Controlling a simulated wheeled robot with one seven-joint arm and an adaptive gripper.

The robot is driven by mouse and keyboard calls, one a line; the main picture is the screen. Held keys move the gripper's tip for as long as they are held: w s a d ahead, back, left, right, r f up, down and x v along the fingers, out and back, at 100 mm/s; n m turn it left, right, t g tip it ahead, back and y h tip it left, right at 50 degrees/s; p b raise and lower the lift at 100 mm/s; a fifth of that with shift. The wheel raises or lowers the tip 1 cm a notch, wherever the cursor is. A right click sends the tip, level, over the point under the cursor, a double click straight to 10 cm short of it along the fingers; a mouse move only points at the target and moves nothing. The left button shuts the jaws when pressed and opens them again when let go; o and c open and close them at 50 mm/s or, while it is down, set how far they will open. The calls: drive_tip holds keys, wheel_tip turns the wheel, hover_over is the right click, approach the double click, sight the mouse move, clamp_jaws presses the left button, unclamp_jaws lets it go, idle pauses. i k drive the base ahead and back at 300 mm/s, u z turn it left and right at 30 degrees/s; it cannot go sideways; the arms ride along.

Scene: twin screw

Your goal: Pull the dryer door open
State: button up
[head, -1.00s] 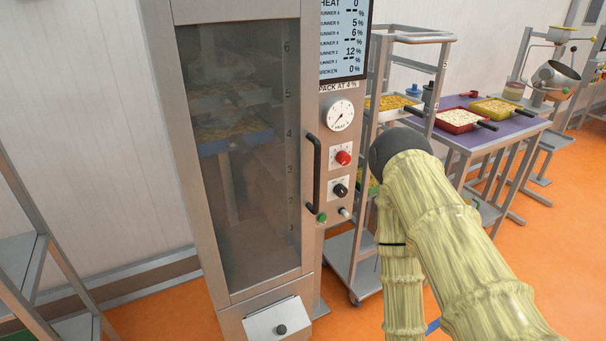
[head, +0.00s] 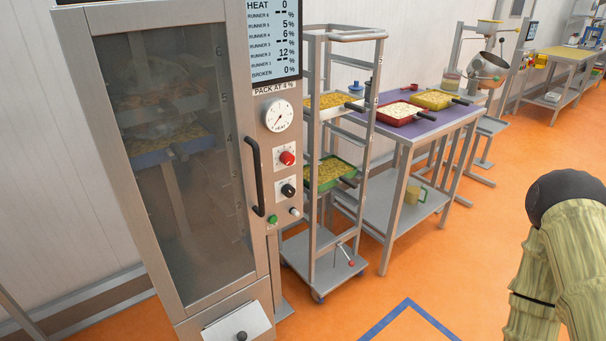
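The dryer (head: 264,228) is a tall steel cabinet at the left of the head view. Its glass door (head: 190,170) looks shut, and trays show dimly behind the glass. A black vertical bar handle (head: 256,178) is on the right edge of the door. My arm, in a pale yellow-green sleeve with a dark rounded joint, is at the lower right, well apart from the handle. My gripper is out of the picture.
A panel with a gauge (head: 278,115) and a red knob (head: 287,158) is right of the handle. A wheeled rack (head: 319,276) with trays stands beside the dryer, then a purple-topped table (head: 417,128). The orange floor (head: 450,270) in front is clear.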

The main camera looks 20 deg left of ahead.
sight(74, 27)
drive_tip(key=k, duration=0.65)
drive_tip(key=u, duration=0.8)
drive_tip(key=i, duration=0.5)
drive_tip(key=z, duration=0.1)
